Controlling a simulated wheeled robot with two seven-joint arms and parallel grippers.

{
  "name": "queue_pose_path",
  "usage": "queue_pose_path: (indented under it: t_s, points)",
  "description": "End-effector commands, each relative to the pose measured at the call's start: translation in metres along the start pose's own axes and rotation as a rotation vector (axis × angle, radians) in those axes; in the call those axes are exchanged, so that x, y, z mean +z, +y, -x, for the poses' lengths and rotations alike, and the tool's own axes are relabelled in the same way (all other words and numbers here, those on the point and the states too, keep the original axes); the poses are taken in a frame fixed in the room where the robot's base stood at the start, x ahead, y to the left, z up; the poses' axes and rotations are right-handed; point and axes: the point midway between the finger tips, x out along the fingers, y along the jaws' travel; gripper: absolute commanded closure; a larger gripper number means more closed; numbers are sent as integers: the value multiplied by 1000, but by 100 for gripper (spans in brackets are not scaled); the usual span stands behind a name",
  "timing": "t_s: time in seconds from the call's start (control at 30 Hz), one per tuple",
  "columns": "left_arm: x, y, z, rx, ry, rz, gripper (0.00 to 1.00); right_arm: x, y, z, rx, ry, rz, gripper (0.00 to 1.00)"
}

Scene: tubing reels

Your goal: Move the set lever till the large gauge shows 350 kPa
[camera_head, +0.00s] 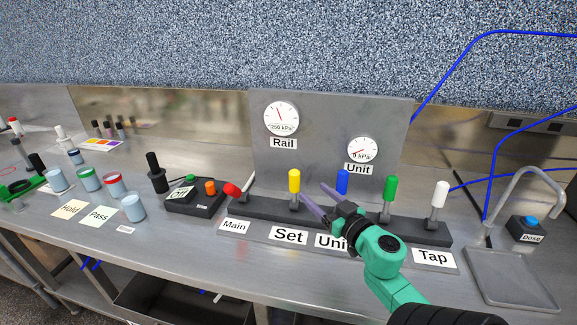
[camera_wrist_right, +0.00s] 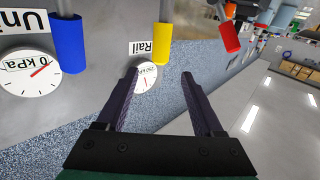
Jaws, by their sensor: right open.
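The set lever has a yellow handle (camera_head: 294,181) and stands upright behind the "Set" label (camera_head: 289,236). The large gauge (camera_head: 281,118), labelled "Rail", appears to read 250 kPa, its needle pointing up and slightly left. My right gripper (camera_head: 312,189) is open and empty, just right of the yellow handle and in front of the blue one. In the right wrist view the yellow handle (camera_wrist_right: 162,44) shows beyond the gap between the fingertips (camera_wrist_right: 160,73), not between the fingers. My left gripper is not seen.
The red main lever (camera_head: 232,189) leans left. The blue (camera_head: 342,182), green (camera_head: 391,187) and white (camera_head: 440,194) levers stand in the same row. A smaller gauge (camera_head: 362,149) reads 0 kPa. A black switch box (camera_head: 193,196) and several jars are left; a sink (camera_head: 510,278) is right.

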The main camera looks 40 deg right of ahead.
Motion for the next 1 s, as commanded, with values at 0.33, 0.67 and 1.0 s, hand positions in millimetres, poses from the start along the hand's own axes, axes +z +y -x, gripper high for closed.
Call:
queue_pose_path:
  t_s: [0.33, 0.67, 1.0]
  points:
    - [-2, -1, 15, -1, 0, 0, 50, -4, -1, -89, -4, 5, 8, 31]
    - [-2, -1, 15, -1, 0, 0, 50, -1, -2, -136, -5, 3, 7, 31]
    - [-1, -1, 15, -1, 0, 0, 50, 0, -2, -137, -5, 1, 7, 73]
